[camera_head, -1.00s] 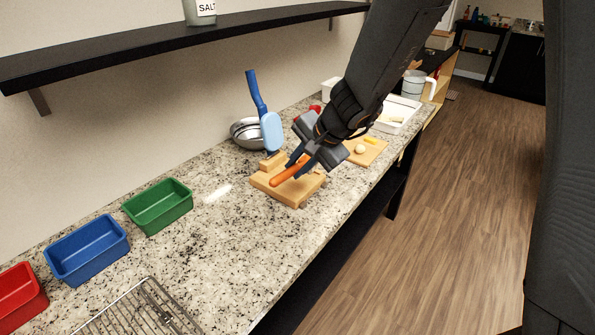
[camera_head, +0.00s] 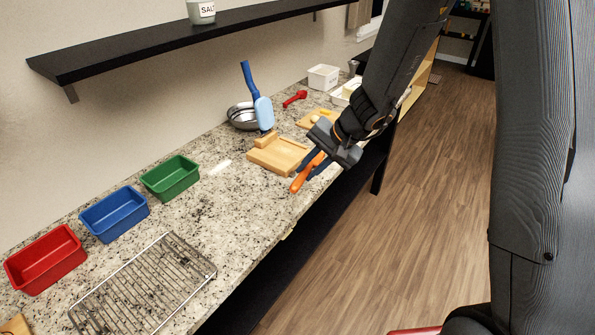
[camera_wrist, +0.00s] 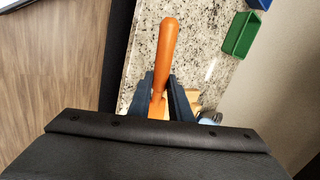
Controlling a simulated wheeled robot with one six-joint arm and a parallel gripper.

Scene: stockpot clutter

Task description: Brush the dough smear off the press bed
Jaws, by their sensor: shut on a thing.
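My gripper (camera_head: 318,164) is shut on an orange-handled tool (camera_head: 303,180); the handle also shows in the wrist view (camera_wrist: 167,45), between the dark blue fingers. The tool's working end is hidden, so I cannot tell whether it is a brush. It is near the counter's front edge, to the right of the press. I cannot make out a dough smear on the bed at this size.
A metal bowl (camera_head: 239,117) stands behind the press. A red utensil (camera_head: 295,98) and a cutting board (camera_head: 306,120) lie beyond it. Green (camera_head: 170,178), blue (camera_head: 114,214) and red (camera_head: 45,259) bins line the wall side. A wire rack (camera_head: 145,285) lies in front. A shelf (camera_head: 150,45) overhangs.

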